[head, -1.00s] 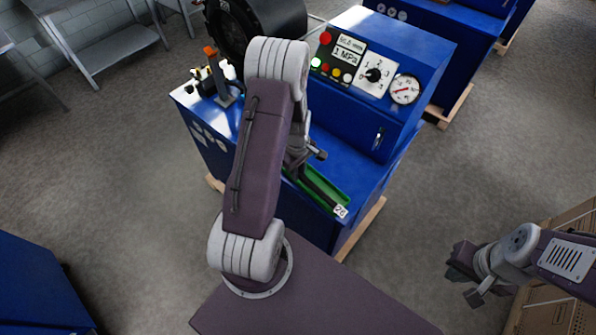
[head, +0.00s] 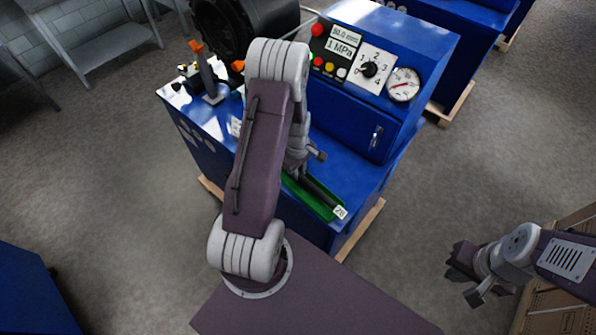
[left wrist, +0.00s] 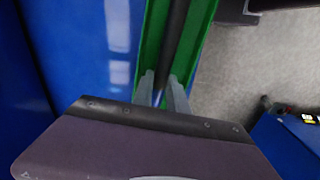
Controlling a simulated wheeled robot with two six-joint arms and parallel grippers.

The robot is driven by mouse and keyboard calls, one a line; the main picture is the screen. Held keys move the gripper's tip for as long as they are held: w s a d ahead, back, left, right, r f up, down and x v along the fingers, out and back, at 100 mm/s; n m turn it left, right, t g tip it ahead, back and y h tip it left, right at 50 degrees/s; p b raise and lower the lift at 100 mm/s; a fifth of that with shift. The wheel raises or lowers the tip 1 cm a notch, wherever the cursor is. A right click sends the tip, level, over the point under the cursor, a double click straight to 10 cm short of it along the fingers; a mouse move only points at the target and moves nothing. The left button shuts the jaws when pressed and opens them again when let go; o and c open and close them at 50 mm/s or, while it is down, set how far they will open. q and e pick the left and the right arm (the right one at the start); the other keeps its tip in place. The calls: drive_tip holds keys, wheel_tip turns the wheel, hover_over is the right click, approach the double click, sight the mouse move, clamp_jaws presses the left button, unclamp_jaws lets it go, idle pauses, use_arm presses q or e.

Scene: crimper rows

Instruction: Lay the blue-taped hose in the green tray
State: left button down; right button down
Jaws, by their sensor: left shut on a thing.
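My left gripper (head: 299,169) is partly behind my own arm, over the tray's far part. In the left wrist view its fingers (left wrist: 166,93) are shut on the hose (left wrist: 174,40), which lies between the green tray walls (left wrist: 200,35). I cannot tell whether the hose touches the tray floor. My right gripper (head: 464,274) is off to the right, away from the tray, its jaws unclear.
The blue machine (head: 365,125) rises behind the tray with a dial, gauge (head: 403,85) and lights. A lever with an orange top (head: 205,68) and a black drum (head: 245,30) stand at its left and back. Open floor lies around it; a cardboard box (head: 575,245) is at right.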

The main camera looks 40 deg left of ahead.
use_arm(q)
drive_tip(key=shift+s+f, duration=0.1)
drive_tip(key=shift+f, duration=0.45)
drive_tip(key=shift+s+r, duration=0.1)
drive_tip(key=shift+s, duration=0.05)
drive_tip(key=shift+f+b, duration=0.55)
drive_tip(key=c, duration=1.2)
unclamp_jaws()
drive_tip(key=shift+c, duration=0.2)
